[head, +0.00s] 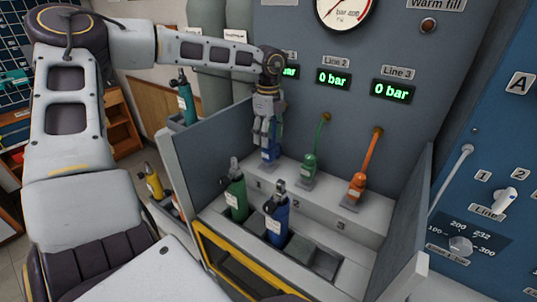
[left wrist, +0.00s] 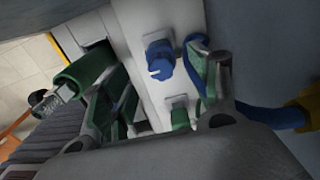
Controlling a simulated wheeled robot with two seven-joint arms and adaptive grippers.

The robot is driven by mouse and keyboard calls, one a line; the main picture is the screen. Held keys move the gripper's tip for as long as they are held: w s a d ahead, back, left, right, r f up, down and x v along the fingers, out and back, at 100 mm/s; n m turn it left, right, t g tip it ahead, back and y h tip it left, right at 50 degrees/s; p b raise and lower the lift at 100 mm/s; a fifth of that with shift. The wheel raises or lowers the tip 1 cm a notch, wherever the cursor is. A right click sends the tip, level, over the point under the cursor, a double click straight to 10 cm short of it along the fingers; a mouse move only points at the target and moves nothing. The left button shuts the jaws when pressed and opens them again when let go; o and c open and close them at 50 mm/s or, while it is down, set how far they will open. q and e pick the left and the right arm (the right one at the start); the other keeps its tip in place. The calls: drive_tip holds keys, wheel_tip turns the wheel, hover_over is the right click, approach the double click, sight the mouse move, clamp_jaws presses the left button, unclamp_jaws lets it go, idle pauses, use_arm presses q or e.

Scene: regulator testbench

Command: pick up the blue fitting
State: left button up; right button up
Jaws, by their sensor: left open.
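The blue fitting (head: 270,154) stands on the white ledge at the back left of the bench, below the Line 1 display. My left gripper (head: 265,138) is directly above it, pointing down, and hides its upper part. In the left wrist view the blue fitting (left wrist: 160,58) shows between the two spread fingers of my left gripper (left wrist: 166,72). The fingers are open, and I cannot tell whether either touches it. A blue hose (left wrist: 272,114) runs to the right in that view. My right gripper is not in view.
A green fitting (head: 309,166) and an orange fitting (head: 357,185) with hoses stand along the ledge to the right. A green cylinder (head: 236,197) and a blue cylinder (head: 277,222) stand in front. A grey side panel (head: 205,150) rises left of the ledge.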

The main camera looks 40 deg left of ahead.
sight(269, 151)
use_arm(q)
drive_tip(key=shift+f, duration=0.9)
drive_tip(key=shift+f, duration=0.1)
drive_tip(key=shift+f, duration=2.5)
drive_tip(key=shift+c, duration=0.3)
drive_tip(key=shift+w, duration=0.1)
drive_tip(key=c, duration=1.2)
